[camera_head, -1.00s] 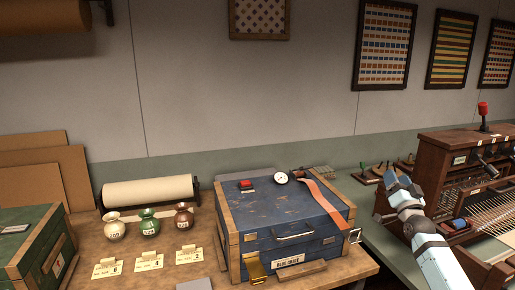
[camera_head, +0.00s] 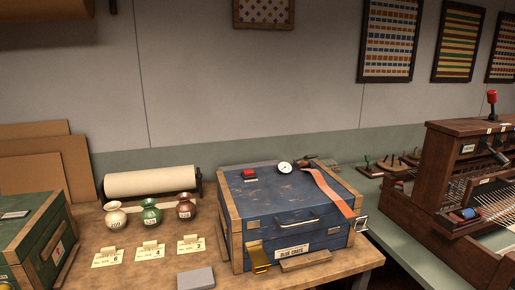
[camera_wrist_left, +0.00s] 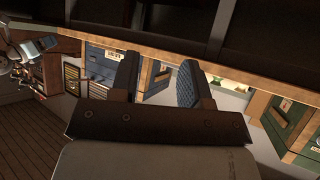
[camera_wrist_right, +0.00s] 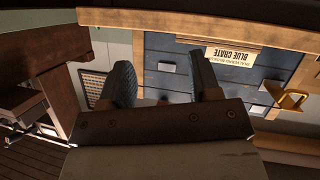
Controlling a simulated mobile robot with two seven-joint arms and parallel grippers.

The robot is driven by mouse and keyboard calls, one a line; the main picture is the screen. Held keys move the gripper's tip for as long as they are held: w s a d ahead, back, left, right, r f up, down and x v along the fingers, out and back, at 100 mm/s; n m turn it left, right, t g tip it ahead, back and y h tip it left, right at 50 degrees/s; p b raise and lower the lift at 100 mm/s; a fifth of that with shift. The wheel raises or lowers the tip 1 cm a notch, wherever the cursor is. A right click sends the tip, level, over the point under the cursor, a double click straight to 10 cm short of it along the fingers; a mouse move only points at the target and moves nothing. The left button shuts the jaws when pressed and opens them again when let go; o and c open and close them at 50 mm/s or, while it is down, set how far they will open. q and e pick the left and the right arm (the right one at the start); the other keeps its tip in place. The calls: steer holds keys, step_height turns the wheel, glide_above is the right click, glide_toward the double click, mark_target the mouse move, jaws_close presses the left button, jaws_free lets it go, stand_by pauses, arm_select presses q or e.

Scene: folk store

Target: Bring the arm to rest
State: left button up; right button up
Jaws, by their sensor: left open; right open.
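Neither arm shows in the head view. In the left wrist view my left gripper (camera_wrist_left: 158,82) has its two fingers apart with nothing between them. In the right wrist view my right gripper (camera_wrist_right: 162,82) also has its fingers apart and empty. The blue crate (camera_wrist_right: 180,48) shows behind and beside the right gripper's fingers, apart from them as far as I can tell. In the head view the closed blue crate (camera_head: 284,228) stands on the wooden table (camera_head: 150,275).
A green crate (camera_head: 35,235) is at far left, a paper roll (camera_head: 150,183) behind. A wooden loom (camera_head: 440,195) stands at right.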

arm_select(q)
step_height(320, 180, down, 6)
steer(key=b, duration=0.5)
arm_select(e)
steer(key=s+a+f+g+y, duration=0.1)
steer(key=s+a+f, duration=0.25)
steer(key=s, duration=0.65)
steer(key=s+a+f+m+g+y, duration=0.1)
steer(key=s+a+f, duration=0.3)
steer(key=s, duration=0.6)
steer(key=s+a+f+g+y, duration=0.1)
steer(key=s+a+f, duration=0.3)
steer(key=s, duration=0.5)
arm_select(q)
step_height(320, 180, up, 17)
steer(key=s+a+p, duration=0.1)
steer(key=p, duration=2.1)
steer(key=shift+a, duration=0.25)
arm_select(e)
step_height(320, 180, up, 18)
steer(key=shift+s+d+h, duration=0.4)
steer(key=shift+s, duration=0.05)
arm_select(q)
steer(key=shift+f, duration=0.15)
arm_select(e)
steer(key=shift+f, duration=0.1)
steer(key=shift+c, duration=0.2)
